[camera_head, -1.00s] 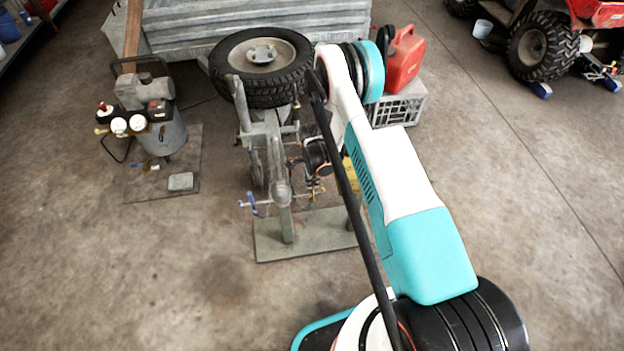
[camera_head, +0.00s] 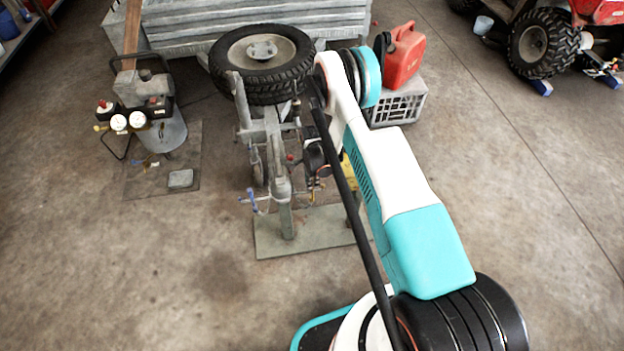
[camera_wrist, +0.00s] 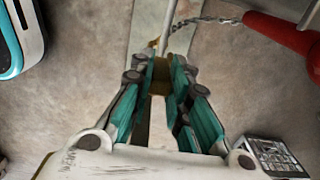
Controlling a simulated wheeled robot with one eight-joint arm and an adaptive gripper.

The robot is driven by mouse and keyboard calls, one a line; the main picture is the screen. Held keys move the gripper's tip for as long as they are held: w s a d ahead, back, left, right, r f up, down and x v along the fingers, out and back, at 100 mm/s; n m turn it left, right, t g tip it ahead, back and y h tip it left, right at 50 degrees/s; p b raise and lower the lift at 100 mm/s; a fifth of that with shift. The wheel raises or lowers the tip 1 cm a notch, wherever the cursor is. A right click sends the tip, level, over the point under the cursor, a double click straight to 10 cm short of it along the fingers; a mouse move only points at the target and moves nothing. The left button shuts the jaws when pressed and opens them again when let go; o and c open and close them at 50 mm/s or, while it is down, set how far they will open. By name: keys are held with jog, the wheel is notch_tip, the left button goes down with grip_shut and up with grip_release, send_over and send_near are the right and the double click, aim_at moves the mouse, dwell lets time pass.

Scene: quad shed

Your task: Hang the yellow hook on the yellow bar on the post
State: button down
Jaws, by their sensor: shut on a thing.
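In the wrist view my gripper (camera_wrist: 163,62) is shut on a yellow-brown piece (camera_wrist: 161,77), which I take for the yellow hook; its small tip shows just beyond the fingers. In the head view my gripper (camera_head: 316,165) is beside the grey post stand (camera_head: 285,215), and the hook cannot be made out there. In the wrist view a pale metal rod (camera_wrist: 169,28) runs just past the fingertips. A yellow patch (camera_head: 351,174) shows partly behind my arm in the head view; I cannot tell what it belongs to. The yellow bar is not clearly visible.
The stand rises from a flat base plate (camera_head: 268,240). A blue-handled part (camera_head: 250,201) sticks out at its left. A tyre (camera_head: 262,60) and a red can (camera_head: 404,58) on a grey crate (camera_head: 400,105) are behind. A chain (camera_wrist: 205,19) hangs near my fingers.

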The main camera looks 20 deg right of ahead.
jog(key=shift+f, duration=0.5)
jog(key=c, duration=1)
grip_release()
jog(key=shift+o, duration=0.2)
jog(key=shift+r+p, duration=1.65)
jog(key=shift+r, duration=2.9)
